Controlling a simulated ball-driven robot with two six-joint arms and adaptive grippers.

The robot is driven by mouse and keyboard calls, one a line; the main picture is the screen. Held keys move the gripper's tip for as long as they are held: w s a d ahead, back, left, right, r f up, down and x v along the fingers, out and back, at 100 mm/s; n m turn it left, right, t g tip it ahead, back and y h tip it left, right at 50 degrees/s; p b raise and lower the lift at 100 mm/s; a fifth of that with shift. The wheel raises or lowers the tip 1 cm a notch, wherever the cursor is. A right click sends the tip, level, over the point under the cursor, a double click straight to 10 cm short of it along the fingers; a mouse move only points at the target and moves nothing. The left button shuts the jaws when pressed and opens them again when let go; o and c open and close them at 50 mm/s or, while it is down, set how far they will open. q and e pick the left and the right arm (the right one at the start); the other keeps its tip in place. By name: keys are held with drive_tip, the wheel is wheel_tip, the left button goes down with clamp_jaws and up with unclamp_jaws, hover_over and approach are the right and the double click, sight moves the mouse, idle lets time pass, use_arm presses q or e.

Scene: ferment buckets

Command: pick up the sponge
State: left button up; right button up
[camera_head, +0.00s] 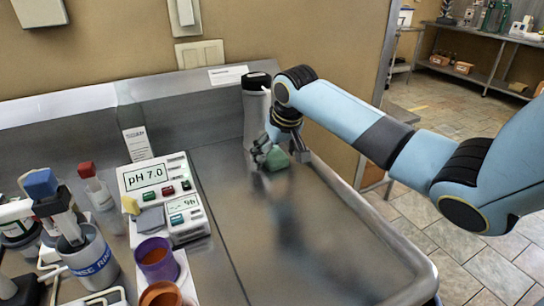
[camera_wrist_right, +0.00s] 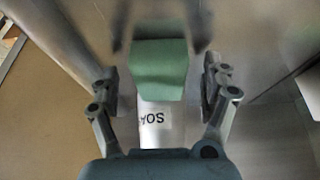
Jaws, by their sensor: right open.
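The sponge (camera_head: 275,159) is a green block on the steel counter, near the back right. In the right wrist view the sponge (camera_wrist_right: 160,68) shows as a pale green block in the middle. My right gripper (camera_head: 281,150) is open, reaching down at the sponge. In the wrist view its two fingers (camera_wrist_right: 160,82) stand left and right of the sponge, with a visible gap on each side. The sponge's far underside is hidden. My left gripper does not show.
A pale bottle with a black cap (camera_head: 256,108) stands close behind the right gripper. A pH meter (camera_head: 153,179), purple cup (camera_head: 156,257) and grey cup marked RINSE (camera_head: 88,258) stand at left. The counter's front right is bare, bounded by a raised rim (camera_head: 402,246).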

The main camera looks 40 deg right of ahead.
sight(272, 151)
drive_tip(key=c, duration=1)
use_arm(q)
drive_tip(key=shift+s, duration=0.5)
use_arm(e)
drive_tip(key=shift+r, duration=0.65)
wheel_tip(272, 151, up, 3)
drive_tip(key=shift+f, duration=0.15)
use_arm(q)
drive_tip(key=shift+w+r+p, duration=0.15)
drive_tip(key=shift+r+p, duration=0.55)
drive_tip(key=shift+p, duration=0.05)
use_arm(e)
drive_tip(key=shift+s+d+r, duration=0.75)
drive_tip(key=shift+s+r, duration=0.4)
drive_tip(key=shift+s, duration=0.65)
drive_tip(key=shift+s+d+r, duration=0.8)
drive_tip(key=shift+s+r, duration=0.4)
drive_tip(key=shift+s, duration=0.6)
drive_tip(key=shift+s+d+r, duration=0.75)
drive_tip(key=shift+s+r, duration=0.4)
drive_tip(key=shift+s, duration=0.65)
